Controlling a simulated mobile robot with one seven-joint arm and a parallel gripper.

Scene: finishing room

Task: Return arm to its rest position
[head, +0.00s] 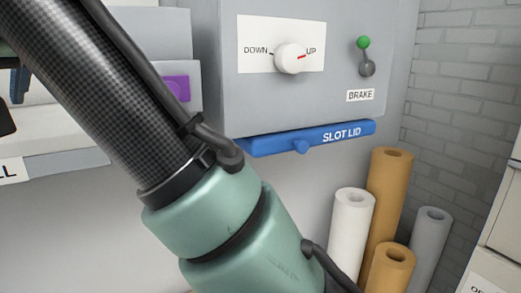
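My arm crosses the left half of the head view, from the top left corner down to the bottom middle. Its dark woven tube meets a pale green joint, with a black cable along it. My gripper is outside the picture, so its state and anything in it are hidden. Behind the arm stands a grey machine (225,75). The arm covers part of its front.
Several rolls, including a white one (351,235), stand at right near a pale cabinet (500,235).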

